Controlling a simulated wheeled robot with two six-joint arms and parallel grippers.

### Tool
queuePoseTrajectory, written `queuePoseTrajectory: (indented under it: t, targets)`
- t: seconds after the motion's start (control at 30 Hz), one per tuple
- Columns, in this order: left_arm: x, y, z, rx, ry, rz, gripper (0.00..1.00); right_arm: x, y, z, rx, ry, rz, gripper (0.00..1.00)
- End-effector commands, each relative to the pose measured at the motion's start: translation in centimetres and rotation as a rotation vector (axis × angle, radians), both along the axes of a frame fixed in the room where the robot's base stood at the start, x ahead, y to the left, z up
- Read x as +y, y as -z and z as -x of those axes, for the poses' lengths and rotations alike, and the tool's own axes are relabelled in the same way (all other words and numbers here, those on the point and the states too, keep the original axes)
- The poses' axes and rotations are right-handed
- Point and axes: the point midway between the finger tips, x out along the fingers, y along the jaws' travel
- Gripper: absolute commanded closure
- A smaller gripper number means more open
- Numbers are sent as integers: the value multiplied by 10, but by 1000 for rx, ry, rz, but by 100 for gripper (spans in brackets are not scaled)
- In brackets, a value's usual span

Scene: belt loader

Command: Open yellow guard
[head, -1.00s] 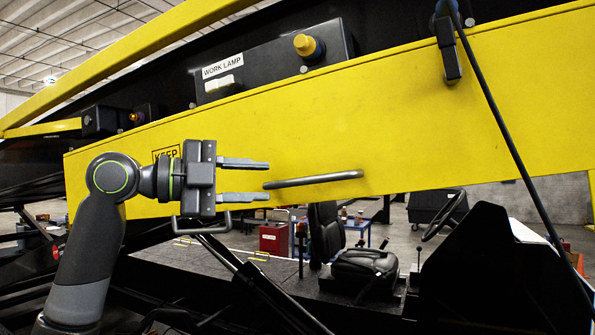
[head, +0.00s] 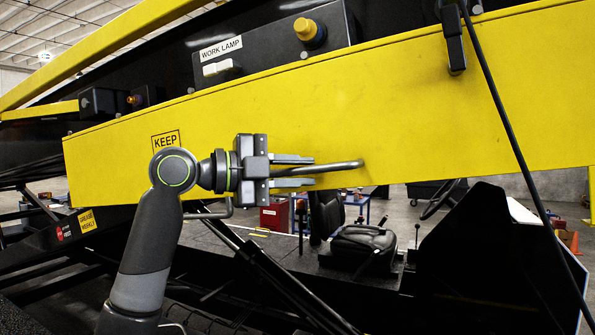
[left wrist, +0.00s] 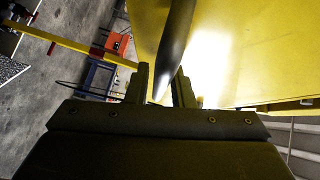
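The yellow guard (head: 400,110) is a long panel slanting across the head view, with a "KEEP" label at its left. A grey bar handle (head: 335,166) sits low on its face. My left gripper (head: 312,171) is open at the handle's left part, one finger above the bar and one below, with a gap on each side. In the left wrist view the dark handle (left wrist: 175,50) runs between the two fingertips (left wrist: 161,85). My right gripper is not in view.
Above the guard is a black box labelled "WORK LAMP" (head: 222,48) with a yellow knob (head: 306,29). A black cable (head: 495,100) hangs across the guard at right. A seat (head: 362,245) and a black console (head: 490,260) stand below.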

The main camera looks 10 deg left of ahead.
Motion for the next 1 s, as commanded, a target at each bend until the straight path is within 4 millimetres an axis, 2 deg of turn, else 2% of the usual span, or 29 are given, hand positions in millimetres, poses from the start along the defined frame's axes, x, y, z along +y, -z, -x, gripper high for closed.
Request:
queuePoseTrajectory:
  t: [0.03, 0.13, 0.17, 0.5, 0.7, 1.0]
  targets:
    - [0, 0, 0, 0, 0, 0, 85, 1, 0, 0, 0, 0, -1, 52]
    - [0, 0, 0, 0, 0, 0, 98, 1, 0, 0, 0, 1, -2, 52]
    - [0, 0, 0, 0, 0, 0, 100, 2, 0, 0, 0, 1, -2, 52]
    - [-1, 2, -3, -13, 0, 6, 100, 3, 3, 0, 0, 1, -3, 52]
    - [-10, 8, -26, -137, -19, 48, 100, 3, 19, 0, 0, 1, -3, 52]
    - [-21, 2, -63, -328, -51, 111, 100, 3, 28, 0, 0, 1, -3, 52]
